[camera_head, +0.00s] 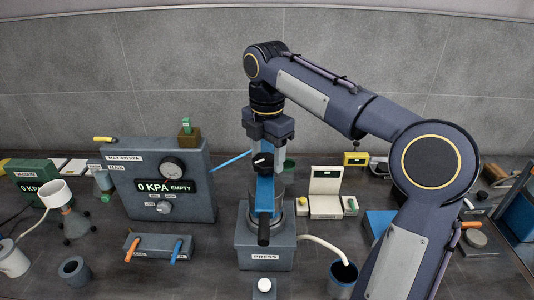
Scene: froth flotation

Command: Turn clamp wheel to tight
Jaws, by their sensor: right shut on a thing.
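The press (265,253) stands at the front centre, a grey base labelled PRESS with a metal cylinder above it. A black knob with a white mark, apparently the clamp wheel (263,162), sits at the top of the press. My right gripper (266,148) points straight down from above and is shut on this wheel; its fingertips are hard to make out. A blue bar (265,190) lies below the wheel and ends in a black grip (263,231) towards me. How tight the wheel is cannot be read. My left gripper is not in view.
A grey panel with a gauge (173,168) reads 0 KPA EMPTY at left. A tray with orange and blue handles (158,247) lies before it. A white hose (322,245) runs from the press to a dark cup (342,276). A white scale (325,190) stands right of the press.

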